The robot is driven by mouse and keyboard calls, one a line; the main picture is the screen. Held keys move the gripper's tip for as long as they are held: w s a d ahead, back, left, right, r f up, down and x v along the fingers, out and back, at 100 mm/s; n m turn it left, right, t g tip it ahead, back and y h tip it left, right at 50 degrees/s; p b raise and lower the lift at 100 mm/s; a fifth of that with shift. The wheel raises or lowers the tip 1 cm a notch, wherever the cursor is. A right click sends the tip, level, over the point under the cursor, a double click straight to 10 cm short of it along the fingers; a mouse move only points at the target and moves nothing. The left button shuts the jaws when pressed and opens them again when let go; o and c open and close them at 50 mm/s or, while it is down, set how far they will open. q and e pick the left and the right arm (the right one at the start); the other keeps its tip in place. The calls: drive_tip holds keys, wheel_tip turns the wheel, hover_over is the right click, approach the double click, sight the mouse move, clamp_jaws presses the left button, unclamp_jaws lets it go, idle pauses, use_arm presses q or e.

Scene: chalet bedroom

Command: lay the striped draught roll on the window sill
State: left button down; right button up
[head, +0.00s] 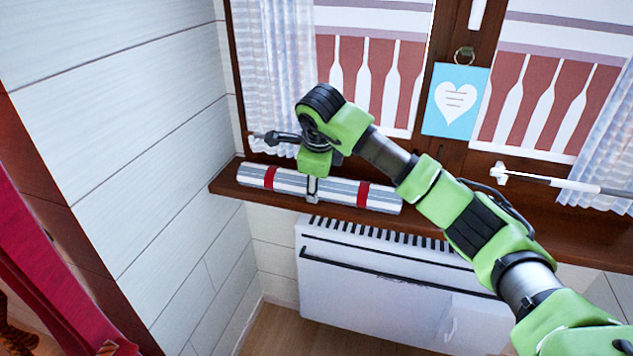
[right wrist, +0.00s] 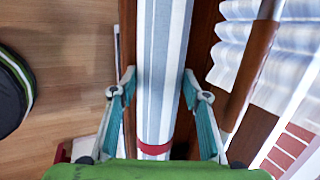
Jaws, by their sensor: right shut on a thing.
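The striped draught roll (head: 330,188), grey and white with red bands, lies lengthwise along the brown window sill (head: 226,187). Whether it rests fully on the sill or hangs just above it I cannot tell. My right gripper (head: 312,193) comes down over the roll's middle and is shut on it. In the right wrist view the fingers (right wrist: 158,82) stand on either side of the roll (right wrist: 165,50), with a red band close to the palm. The sill (right wrist: 205,45) shows beside the roll there. My left gripper is not in view.
A white heater (head: 390,285) stands below the sill. A pale curtain (head: 285,60) hangs behind the roll's left part. A blue heart card (head: 456,100) is on the window frame. A white-tipped rod (head: 545,180) crosses at right. A plank wall (head: 130,130) borders the left.

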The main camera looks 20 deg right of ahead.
drive_tip(key=shift+r, duration=0.1)
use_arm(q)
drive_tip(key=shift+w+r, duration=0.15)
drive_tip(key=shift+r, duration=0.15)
use_arm(e)
drive_tip(key=o, duration=1.3)
